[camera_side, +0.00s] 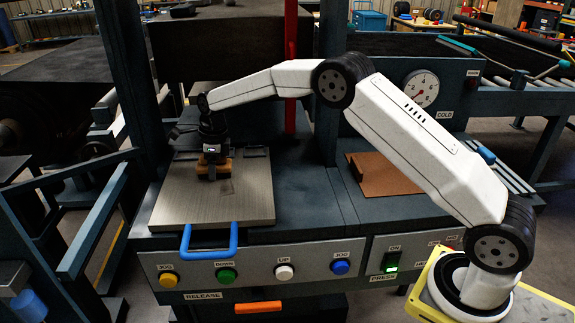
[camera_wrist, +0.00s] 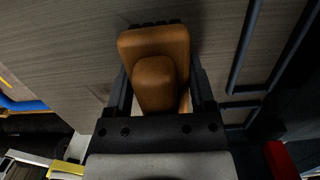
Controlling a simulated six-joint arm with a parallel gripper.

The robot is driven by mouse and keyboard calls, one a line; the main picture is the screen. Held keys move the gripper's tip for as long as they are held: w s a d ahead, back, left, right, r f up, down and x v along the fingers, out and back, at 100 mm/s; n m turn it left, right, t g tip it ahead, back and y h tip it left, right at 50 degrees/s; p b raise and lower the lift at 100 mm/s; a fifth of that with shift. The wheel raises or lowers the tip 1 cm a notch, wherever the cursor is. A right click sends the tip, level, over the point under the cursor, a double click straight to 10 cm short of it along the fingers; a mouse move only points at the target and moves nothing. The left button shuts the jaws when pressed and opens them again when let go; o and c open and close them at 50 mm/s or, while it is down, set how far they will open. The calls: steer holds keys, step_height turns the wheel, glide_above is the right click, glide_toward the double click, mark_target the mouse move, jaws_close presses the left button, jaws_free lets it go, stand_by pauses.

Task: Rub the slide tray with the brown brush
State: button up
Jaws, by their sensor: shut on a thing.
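The slide tray (camera_side: 235,203) is a flat grey metal plate with a blue handle (camera_side: 208,240) at its front. Its brushed surface also fills much of the wrist view (camera_wrist: 75,60). The brown brush (camera_side: 226,168) is at the back middle of the tray, under my gripper (camera_side: 213,158). In the wrist view, the brush (camera_wrist: 153,45) lies between my two dark fingers (camera_wrist: 155,90), which are shut on its knob. The dark bristles show at its far edge, at or close to the tray surface. I cannot tell whether they touch.
A panel with several round buttons (camera_side: 284,272) runs below the tray. A brown sheet (camera_side: 383,175) lies on the bench to the right. A dark upright post (camera_side: 327,80) and a red post (camera_side: 291,65) stand behind. The tray's front half is clear.

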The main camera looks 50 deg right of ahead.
mark_target(226, 166)
steer(key=shift+w+d, duration=0.35)
steer(key=shift+d, duration=0.05)
steer(key=shift+s+d, duration=0.6)
steer(key=shift+d, duration=0.05)
steer(key=shift+s+a, duration=3.95)
steer(key=shift+a, duration=0.15)
steer(key=shift+s+d, duration=0.65)
steer(key=shift+w+d, duration=3.6)
steer(key=shift+w, duration=0.1)
steer(key=shift+w+d+r, duration=0.1)
steer(key=shift+w+d, duration=0.3)
steer(key=shift+w, duration=0.05)
steer(key=shift+r, duration=4)
steer(key=shift+s, duration=0.1)
